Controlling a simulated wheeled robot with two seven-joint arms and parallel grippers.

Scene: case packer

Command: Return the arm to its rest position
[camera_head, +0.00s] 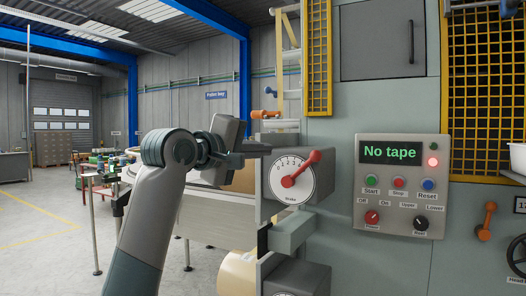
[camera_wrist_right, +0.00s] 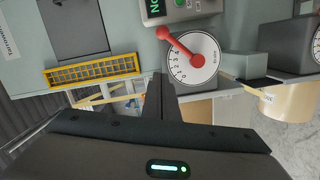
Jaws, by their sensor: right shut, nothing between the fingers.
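My right arm (camera_head: 150,215) rises from the lower left of the head view. Its gripper (camera_head: 262,150) points right toward the machine, just above and left of the dial with the red pointer (camera_head: 293,178). In the right wrist view the gripper's fingers (camera_wrist_right: 161,98) are together with nothing between them. The dial face (camera_wrist_right: 191,62) shows beyond the fingertips there; whether they touch the machine cannot be told, but a gap appears. My left gripper is in neither view.
The grey machine (camera_head: 385,105) fills the right side. Its control panel (camera_head: 402,200) reads "No tape" with a red lamp lit. An orange handle (camera_head: 487,220) sits further right. A tan roll (camera_head: 237,272) is below the dial. Open floor (camera_head: 50,225) lies at left.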

